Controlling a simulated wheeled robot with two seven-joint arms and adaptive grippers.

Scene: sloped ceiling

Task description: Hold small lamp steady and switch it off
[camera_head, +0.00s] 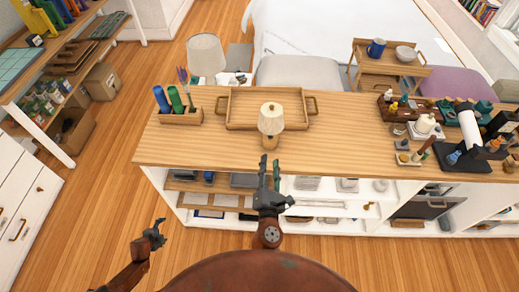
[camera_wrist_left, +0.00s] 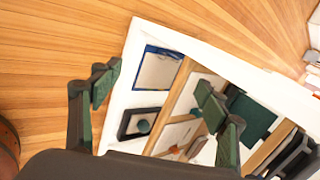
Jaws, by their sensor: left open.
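The small lamp (camera_head: 271,118) has a cream shade and a wooden base. It stands upright on the wooden counter top, by the front rim of a wooden tray. My right gripper (camera_head: 270,166) is just in front of the lamp base, pointing at it, with a small gap in the picture; its two fingers look apart and empty. My left gripper (camera_head: 162,231) is low at the left, in front of the counter and well away from the lamp. In the left wrist view its fingers (camera_wrist_left: 155,92) are spread with nothing between them. The lamp's switch cannot be made out.
The counter (camera_head: 345,150) carries the tray (camera_head: 235,108), a holder with bottles (camera_head: 181,117) at left, and several small items at right. A larger lamp (camera_head: 206,55) stands behind it. Open shelves (camera_head: 320,205) lie below. The counter between lamp and right-hand items is clear.

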